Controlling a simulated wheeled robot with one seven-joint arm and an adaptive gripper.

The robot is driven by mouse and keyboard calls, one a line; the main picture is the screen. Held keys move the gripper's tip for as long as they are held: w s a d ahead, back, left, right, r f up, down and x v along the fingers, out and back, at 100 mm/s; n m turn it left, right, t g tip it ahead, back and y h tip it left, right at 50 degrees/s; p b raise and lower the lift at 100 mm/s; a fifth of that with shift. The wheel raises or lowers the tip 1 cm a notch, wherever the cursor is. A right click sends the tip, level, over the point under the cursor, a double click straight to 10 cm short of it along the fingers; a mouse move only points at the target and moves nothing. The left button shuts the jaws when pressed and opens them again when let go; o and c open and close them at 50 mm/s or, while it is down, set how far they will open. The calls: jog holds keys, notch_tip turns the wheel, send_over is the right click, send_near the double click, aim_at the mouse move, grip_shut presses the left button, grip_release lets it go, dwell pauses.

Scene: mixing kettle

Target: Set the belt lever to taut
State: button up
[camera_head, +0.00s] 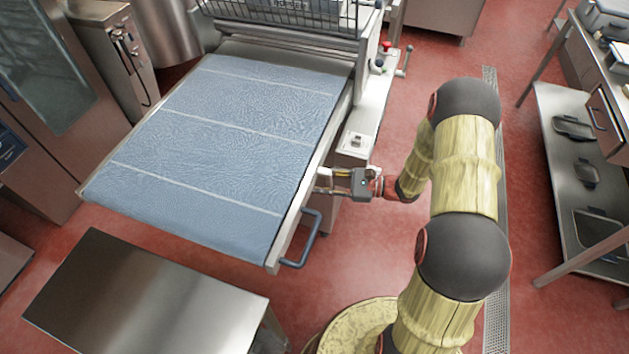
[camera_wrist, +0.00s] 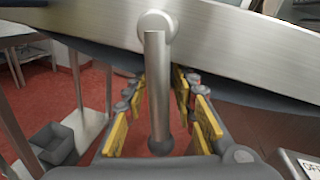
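The belt lever (camera_wrist: 158,90) is a metal rod that hangs down from a round pivot on the belt table's side rail (camera_wrist: 220,40) and ends in a dark ball knob. My gripper (camera_wrist: 162,100) is open around it, with yellow-padded fingers on both sides. Gaps show between the pads and the rod. In the head view my gripper (camera_head: 342,184) is at the right edge of the blue belt (camera_head: 215,145), and the lever is too small there to make out clearly.
A blue-grey bar handle (camera_head: 308,240) sticks out from the rail just nearer than my gripper. A box with a switch (camera_head: 357,140) lies just beyond it. A steel table (camera_head: 150,295) stands at the front left. Red floor is open to the right, before a shelved bench (camera_head: 560,150).

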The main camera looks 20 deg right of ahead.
jog(key=v, duration=1.2)
jog(key=shift+c, duration=0.4)
